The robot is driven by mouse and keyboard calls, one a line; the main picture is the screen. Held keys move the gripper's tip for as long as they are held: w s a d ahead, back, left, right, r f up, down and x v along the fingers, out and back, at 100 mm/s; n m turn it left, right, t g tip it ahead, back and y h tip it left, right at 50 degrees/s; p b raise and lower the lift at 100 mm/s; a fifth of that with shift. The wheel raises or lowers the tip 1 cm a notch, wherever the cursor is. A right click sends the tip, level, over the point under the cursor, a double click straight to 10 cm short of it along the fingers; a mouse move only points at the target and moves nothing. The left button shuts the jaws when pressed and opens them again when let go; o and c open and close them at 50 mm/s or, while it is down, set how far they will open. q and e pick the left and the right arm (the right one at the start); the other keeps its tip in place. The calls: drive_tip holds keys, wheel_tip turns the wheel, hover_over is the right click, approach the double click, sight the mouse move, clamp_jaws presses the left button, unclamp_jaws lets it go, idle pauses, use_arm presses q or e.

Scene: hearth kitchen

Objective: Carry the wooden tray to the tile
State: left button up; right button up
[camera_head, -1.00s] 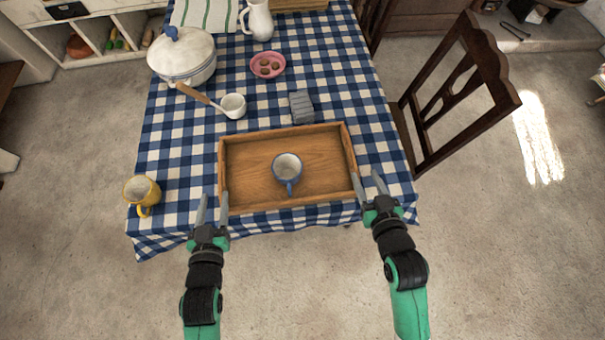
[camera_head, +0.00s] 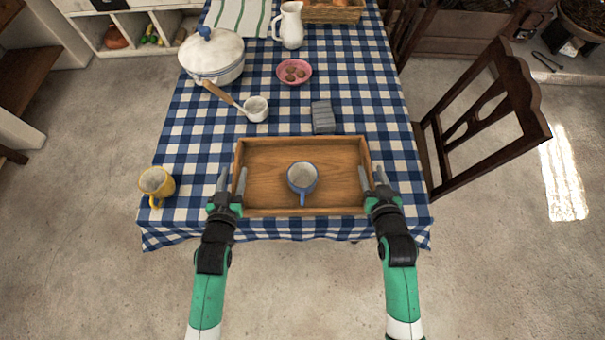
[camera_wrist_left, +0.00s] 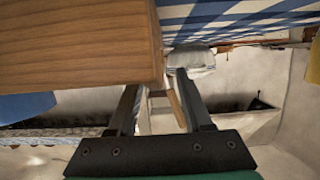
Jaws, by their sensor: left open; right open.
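The wooden tray (camera_head: 268,209) lies on the checked cloth near the table's front edge, with a blue-and-white mug (camera_head: 302,180) in it. My left gripper (camera_head: 232,178) is open at the tray's left wall, one finger appearing on each side of it. My right gripper (camera_head: 372,178) is open at the right wall in much the same way. In the left wrist view, the tray's wood (camera_wrist_left: 80,45) fills the upper left, and the open left fingers (camera_wrist_left: 157,100) are close to it. A small grey ribbed slab (camera_head: 323,116), perhaps the tile, lies behind the tray.
A yellow mug (camera_head: 156,184) stands left of the tray. A white ladle (camera_head: 256,108), a pink plate (camera_head: 294,72), a lidded pot (camera_head: 214,58) and a white jug (camera_head: 291,25) stand farther back. A wooden chair (camera_head: 490,110) is at the table's right side.

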use_arm(q)
drive_tip(key=shift+x, duration=1.4)
use_arm(e)
drive_tip(key=shift+x, duration=1.4)
use_arm(q)
clamp_jaws()
use_arm(e)
clamp_jaws()
drive_tip(key=shift+r, duration=0.1)
